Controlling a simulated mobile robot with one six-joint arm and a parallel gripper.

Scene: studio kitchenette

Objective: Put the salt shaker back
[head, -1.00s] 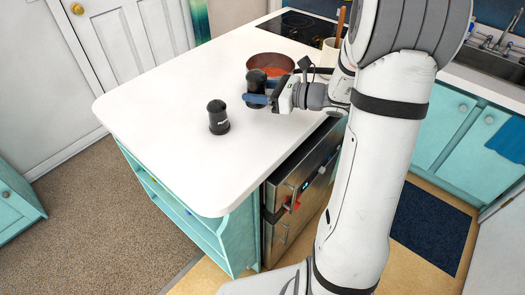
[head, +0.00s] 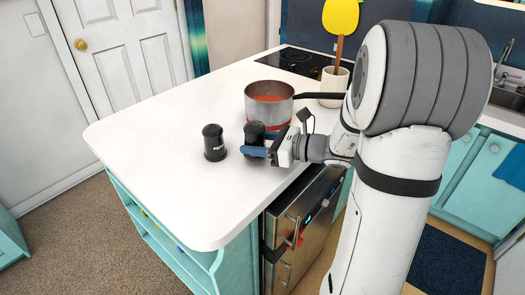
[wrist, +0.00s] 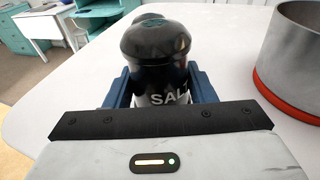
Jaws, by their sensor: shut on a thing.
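The salt shaker (head: 255,132) is a black, domed shaker held upright over the white island counter. The wrist view shows its dark cap and the letters "SAL" on its body (wrist: 160,80). My gripper (head: 254,151) is shut on it, with a blue finger on each side, also seen in the wrist view (wrist: 162,92). Its base is partly hidden, and I cannot tell whether it touches the counter. A similar black shaker (head: 214,143) stands just left of it, apart from it, and is mostly hidden behind it in the wrist view.
A utensil crock (head: 334,86) and a black cooktop (head: 311,63) lie farther back. The counter (head: 165,120) is clear to the left and front.

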